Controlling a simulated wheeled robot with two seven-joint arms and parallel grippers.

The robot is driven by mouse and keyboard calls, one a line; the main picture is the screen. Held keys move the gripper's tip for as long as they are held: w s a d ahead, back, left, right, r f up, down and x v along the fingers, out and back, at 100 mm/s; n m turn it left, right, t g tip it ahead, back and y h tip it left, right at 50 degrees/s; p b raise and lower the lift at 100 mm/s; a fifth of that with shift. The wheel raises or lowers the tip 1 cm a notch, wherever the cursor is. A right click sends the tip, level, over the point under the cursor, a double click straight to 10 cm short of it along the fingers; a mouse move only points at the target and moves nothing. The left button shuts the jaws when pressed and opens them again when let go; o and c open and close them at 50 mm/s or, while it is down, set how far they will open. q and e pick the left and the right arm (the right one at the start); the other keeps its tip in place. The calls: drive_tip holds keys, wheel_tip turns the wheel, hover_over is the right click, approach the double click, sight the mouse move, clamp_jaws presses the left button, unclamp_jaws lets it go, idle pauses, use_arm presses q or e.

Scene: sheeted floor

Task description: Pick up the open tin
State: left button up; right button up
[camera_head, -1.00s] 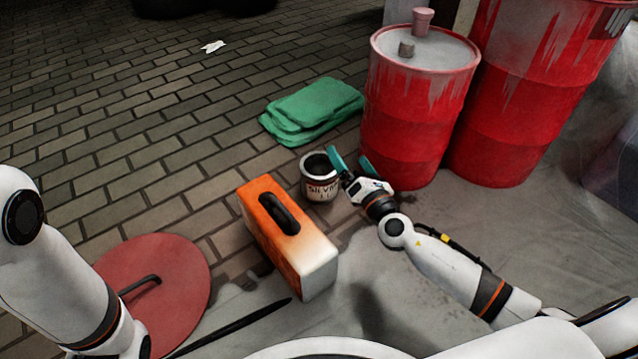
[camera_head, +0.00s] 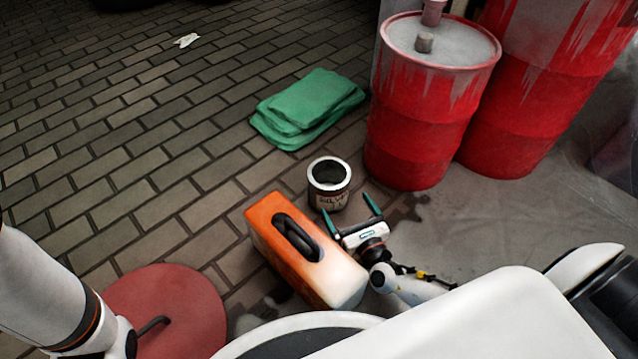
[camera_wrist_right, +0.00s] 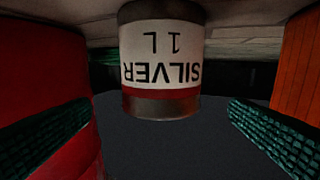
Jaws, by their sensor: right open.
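The open tin (camera_head: 329,186) stands upright on the floor in the head view, with a white rim, a dark inside and a label reading "SILVER". In the right wrist view the tin (camera_wrist_right: 162,60) appears upside down, centred between the two fingers and beyond them. My right gripper (camera_head: 352,209) is open, its green fingers pointing at the tin's near side; I see no contact. The fingers also show in the wrist view (camera_wrist_right: 160,135), spread wide and empty.
An orange and white case (camera_head: 335,283) stands close to the left of my right gripper. Red drums (camera_head: 415,135) (camera_head: 520,120) stand to the right and behind. Folded green cloths (camera_head: 308,108) lie behind the tin. A red disc (camera_head: 175,310) lies at lower left.

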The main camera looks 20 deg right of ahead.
sight(337, 195)
drive_tip(key=w+b, duration=0.1)
drive_tip(key=w, duration=0.1)
drive_tip(key=w+b, duration=0.1)
drive_tip(key=w, duration=0.1)
drive_tip(key=w+b, duration=0.2)
drive_tip(key=shift+w+f, duration=0.2)
drive_tip(key=shift+f, duration=0.2)
drive_tip(key=shift+w+r, duration=0.1)
drive_tip(key=shift+w, duration=0.3)
drive_tip(key=c, duration=1.5)
